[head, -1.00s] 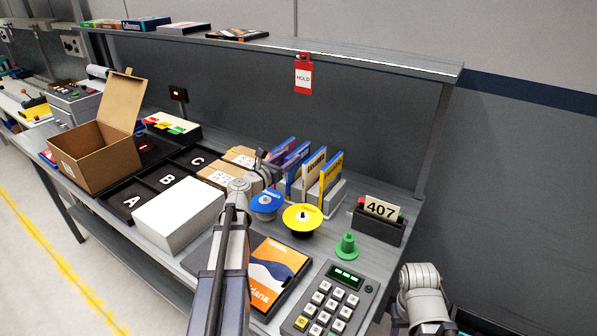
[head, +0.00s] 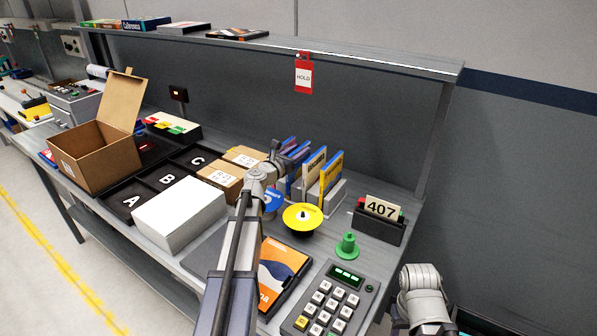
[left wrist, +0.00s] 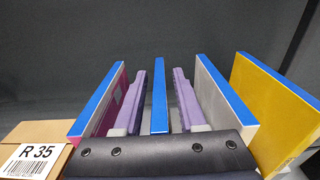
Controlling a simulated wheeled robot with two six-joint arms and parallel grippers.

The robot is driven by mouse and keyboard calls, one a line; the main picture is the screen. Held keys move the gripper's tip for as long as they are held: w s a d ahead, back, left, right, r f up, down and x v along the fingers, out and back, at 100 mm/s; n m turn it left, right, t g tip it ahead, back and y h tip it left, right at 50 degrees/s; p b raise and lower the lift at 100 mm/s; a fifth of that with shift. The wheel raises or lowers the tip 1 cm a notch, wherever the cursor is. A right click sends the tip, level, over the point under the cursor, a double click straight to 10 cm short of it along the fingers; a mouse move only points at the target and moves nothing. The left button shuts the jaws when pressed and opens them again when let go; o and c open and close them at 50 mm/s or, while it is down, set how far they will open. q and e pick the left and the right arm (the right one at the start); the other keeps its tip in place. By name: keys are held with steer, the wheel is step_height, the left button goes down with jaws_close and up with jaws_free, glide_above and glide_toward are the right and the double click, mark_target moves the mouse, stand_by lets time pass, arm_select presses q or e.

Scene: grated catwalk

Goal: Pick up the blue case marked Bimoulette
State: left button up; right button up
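Several thin blue-edged cases stand upright in a grey rack (head: 335,193) on the bench. No name is readable on them in the left wrist view, so I cannot tell which is marked Bimoulette. In that view a case seen edge-on by its blue spine (left wrist: 160,96) stands between the purple fingers of my left gripper (left wrist: 160,74). The gripper is open, with a narrow gap on each side of the case. In the head view my left gripper (head: 286,152) is at the rack's left end, and my wrist hides part of the cases there. My right gripper's fingers are out of view.
In the left wrist view a magenta case (left wrist: 103,100) is left of the fingers; grey (left wrist: 222,95) and yellow (left wrist: 265,110) cases are right. A carton (left wrist: 38,155) is near. Discs on stands, including a yellow one (head: 303,217), and a keypad (head: 330,300) are in front.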

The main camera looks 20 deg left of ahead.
arm_select(q)
jaws_close()
stand_by(1.1)
